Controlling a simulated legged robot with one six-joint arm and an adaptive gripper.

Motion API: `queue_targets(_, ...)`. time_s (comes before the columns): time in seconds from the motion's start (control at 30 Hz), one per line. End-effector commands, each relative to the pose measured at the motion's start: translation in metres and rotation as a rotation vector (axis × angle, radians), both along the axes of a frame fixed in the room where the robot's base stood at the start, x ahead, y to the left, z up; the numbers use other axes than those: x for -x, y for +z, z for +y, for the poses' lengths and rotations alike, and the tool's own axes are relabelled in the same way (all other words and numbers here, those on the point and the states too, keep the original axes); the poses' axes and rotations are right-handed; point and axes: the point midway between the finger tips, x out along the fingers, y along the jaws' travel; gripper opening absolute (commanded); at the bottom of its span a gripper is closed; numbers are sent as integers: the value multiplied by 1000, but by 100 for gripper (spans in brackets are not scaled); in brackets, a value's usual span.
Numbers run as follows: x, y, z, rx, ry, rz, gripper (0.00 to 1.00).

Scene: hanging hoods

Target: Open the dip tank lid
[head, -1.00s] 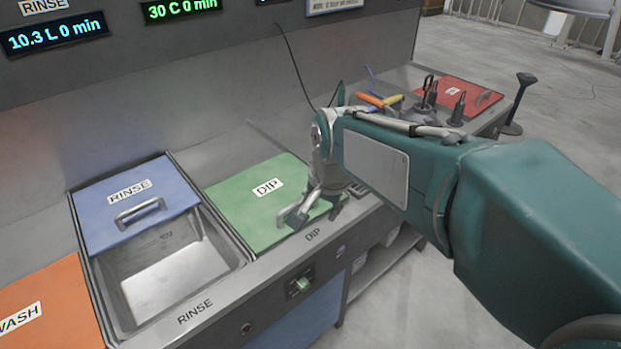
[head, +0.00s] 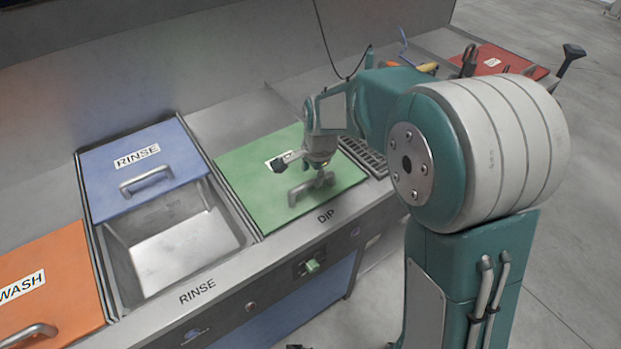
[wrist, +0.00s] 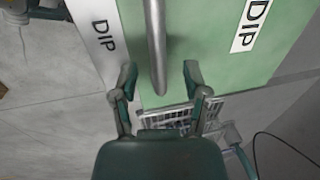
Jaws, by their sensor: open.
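The green dip lid (head: 245,185) lies flat and closed over its tank, to the right of the open rinse basin. Its grey bar handle (head: 297,194) stands near the front edge, partly hidden by my gripper. My gripper (head: 302,170) is open above the lid, close to the handle. In the wrist view, my gripper's fingers (wrist: 158,76) lie on either side of the end of the handle (wrist: 156,45). The lid (wrist: 205,40) fills much of that view, with its DIP label at right. I cannot tell whether the fingers touch the handle.
The blue rinse lid (head: 115,192) is slid back, leaving the steel rinse basin (head: 180,240) open in front. An orange wash lid (head: 50,265) is at the left. A grate (head: 365,155) lies right of the dip lid. Tools and a red lid (head: 497,62) are further right.

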Motion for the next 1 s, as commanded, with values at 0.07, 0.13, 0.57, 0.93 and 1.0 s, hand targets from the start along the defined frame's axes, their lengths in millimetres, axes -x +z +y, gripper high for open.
queue_targets(0.07,-2,-13,0,0,-2,4,60)
queue_targets(0.13,-3,-20,2,0,-1,1,60)
queue_targets(0.57,-5,-29,5,2,0,-1,46)
queue_targets(0.93,-6,-29,3,0,-1,-1,0)
queue_targets(1.0,-8,-29,4,1,-1,-2,0)
